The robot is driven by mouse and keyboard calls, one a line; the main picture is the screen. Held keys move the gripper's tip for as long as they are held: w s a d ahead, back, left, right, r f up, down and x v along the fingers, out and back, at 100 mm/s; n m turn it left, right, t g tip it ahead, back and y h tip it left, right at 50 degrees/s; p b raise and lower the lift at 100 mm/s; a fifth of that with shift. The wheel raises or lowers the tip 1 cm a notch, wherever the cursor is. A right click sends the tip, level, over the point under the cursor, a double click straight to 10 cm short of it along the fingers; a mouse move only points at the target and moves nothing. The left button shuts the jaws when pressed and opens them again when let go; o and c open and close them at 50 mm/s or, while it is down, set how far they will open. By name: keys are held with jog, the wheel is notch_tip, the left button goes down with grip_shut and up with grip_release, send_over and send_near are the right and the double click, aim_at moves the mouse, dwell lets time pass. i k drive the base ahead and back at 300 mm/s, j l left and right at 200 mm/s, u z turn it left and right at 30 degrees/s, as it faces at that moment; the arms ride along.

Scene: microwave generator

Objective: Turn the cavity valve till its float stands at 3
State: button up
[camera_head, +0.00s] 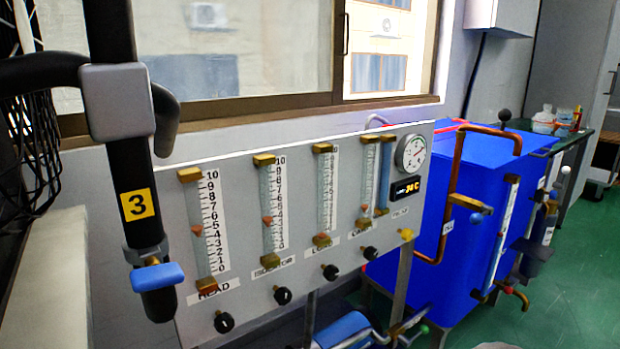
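The grey panel (160,200) carries a row of upright flow tubes with brass ends. The label that seems to read CAVITY (361,229) is below the fourth, narrow tube (370,175), right of the LOAD tube. A small reddish float (365,208) seems to show low in it; its scale is too small to read. A black knob (370,253), apparently the cavity valve, sits below that label. The HEAD tube (207,222) at the left has its float between 4 and 5. My gripper is not in view.
Black knobs for the head (224,322), isolator (283,295) and load (330,272) line the panel's lower edge. A dial gauge (411,153) is at upper right. A black pipe (130,180) marked 3 stands before the panel's left end. A blue tank (420,205) stands behind right.

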aim_at(370, 253)
jog(key=i+j+u, duration=0.1)
jog(key=u, duration=0.25)
jog(key=i+j+u, duration=0.1)
jog(key=u, duration=0.25)
jog(key=i+j+u, duration=0.1)
jog(key=u, duration=0.25)
jog(key=j, duration=0.1)
